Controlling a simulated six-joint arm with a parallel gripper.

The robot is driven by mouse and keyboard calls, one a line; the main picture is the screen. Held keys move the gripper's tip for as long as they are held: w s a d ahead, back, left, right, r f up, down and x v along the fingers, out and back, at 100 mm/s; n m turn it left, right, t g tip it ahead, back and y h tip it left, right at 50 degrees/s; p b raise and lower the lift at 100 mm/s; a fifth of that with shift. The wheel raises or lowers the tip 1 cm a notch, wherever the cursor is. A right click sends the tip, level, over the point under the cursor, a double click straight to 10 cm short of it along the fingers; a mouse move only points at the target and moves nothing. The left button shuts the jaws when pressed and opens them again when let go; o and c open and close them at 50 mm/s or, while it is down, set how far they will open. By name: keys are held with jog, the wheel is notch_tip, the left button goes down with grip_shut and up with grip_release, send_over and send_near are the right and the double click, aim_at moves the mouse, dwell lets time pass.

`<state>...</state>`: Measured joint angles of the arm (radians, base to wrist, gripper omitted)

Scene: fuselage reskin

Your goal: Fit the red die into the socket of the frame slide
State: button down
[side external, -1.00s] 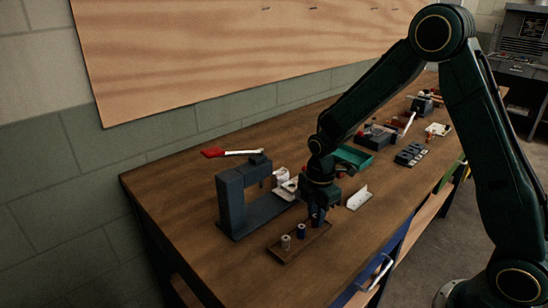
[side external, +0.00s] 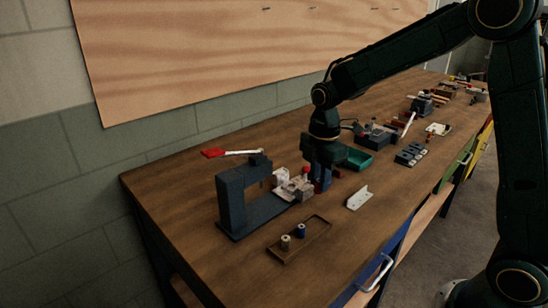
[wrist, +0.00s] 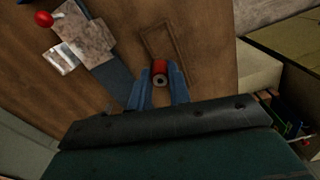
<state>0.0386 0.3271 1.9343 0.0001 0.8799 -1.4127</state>
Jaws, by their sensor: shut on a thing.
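My gripper (side external: 320,184) is shut on the red die (wrist: 160,68), a small cylinder with a dark hole in its end face. The wrist view shows the die between my two blue fingers (wrist: 158,86). In the side view the fingers mostly hide it. The gripper hangs just right of the frame slide (side external: 293,186), a pale grey block assembly with a red knob (side external: 305,170) at the base of the dark press (side external: 231,203). The slide also shows at upper left in the wrist view (wrist: 86,38). Its socket cannot be made out clearly.
A brown tray (side external: 318,232) at the front holds a pale die (side external: 285,242) and a blue die (side external: 300,230). A white angle bracket (side external: 359,198) lies to the right. The press lever (side external: 213,153) sticks out left.

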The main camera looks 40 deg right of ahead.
notch_tip(320, 180, up, 9)
dwell(0.3)
jog(key=shift+f, duration=0.1)
dwell(0.5)
jog(key=shift+w+a+f+m, duration=0.1)
jog(key=shift+w+f+m, duration=0.1)
jog(key=shift+f+m, duration=0.3)
jog(key=shift+w+f+m, duration=0.2)
jog(key=shift+f+m, duration=0.25)
jog(key=shift+m, duration=0.05)
jog(key=shift+w+a+f+m, duration=0.25)
jog(key=shift+w+f+m, duration=0.3)
jog(key=shift+f+m, duration=1.75)
jog(key=shift+w+a+f+m, duration=0.2)
jog(key=shift+w+f+m, duration=0.35)
jog(key=shift+f+m, duration=1.75)
jog(key=shift+w+a+f+m, duration=0.25)
jog(key=shift+w+f+m, duration=0.3)
jog(key=shift+f+m, duration=1.75)
jog(key=shift+r, duration=0.15)
